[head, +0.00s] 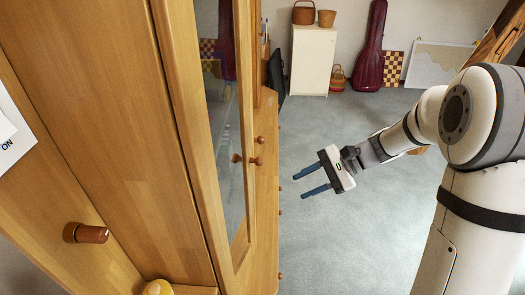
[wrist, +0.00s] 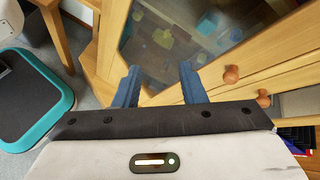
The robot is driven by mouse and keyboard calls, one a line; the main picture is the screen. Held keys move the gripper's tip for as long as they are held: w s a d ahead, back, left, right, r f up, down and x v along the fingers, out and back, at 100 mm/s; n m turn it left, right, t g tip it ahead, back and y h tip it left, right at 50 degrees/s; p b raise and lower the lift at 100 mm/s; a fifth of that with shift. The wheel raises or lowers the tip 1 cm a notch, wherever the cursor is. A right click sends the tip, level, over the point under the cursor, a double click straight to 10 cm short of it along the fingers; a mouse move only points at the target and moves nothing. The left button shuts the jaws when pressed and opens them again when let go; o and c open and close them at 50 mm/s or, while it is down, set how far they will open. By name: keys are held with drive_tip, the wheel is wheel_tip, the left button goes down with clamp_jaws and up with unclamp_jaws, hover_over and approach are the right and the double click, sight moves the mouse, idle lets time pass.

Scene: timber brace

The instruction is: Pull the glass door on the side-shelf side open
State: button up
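The wooden cabinet's glass door (head: 228,130) stands upright left of centre in the head view. It looks shut, though its edge gap is hard to see. A round wooden knob (head: 257,161) stands out from its frame, with another small knob just above it. In the wrist view the glass (wrist: 170,45) lies ahead of the fingers, and two knobs, one nearer (wrist: 231,74) and one farther (wrist: 263,98), are to the right. My gripper (head: 299,186) is open and empty, its blue fingers (wrist: 159,70) apart from the knobs, to the right of the cabinet in the head view. I cannot tell which door is on the side-shelf side.
A larger knob (head: 86,233) sits on the near wooden panel. Grey carpet (head: 340,240) is free around my gripper. A white cabinet (head: 312,62) with baskets and a dark red instrument case (head: 371,50) stand at the back wall. A teal-edged pad (wrist: 35,100) shows at left.

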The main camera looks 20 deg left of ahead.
sight(260, 164)
drive_tip(key=w+a+f+m+t+y+p, duration=0.2)
drive_tip(key=w+a+f+m+y, duration=0.5)
drive_tip(key=w, duration=0.5)
drive_tip(key=a, duration=0.3)
drive_tip(key=a+p, duration=0.1)
drive_tip(key=a, duration=0.5)
drive_tip(key=shift+s+a, duration=0.1)
drive_tip(key=shift+s, duration=0.25)
drive_tip(key=shift+f, duration=0.2)
clamp_jaws()
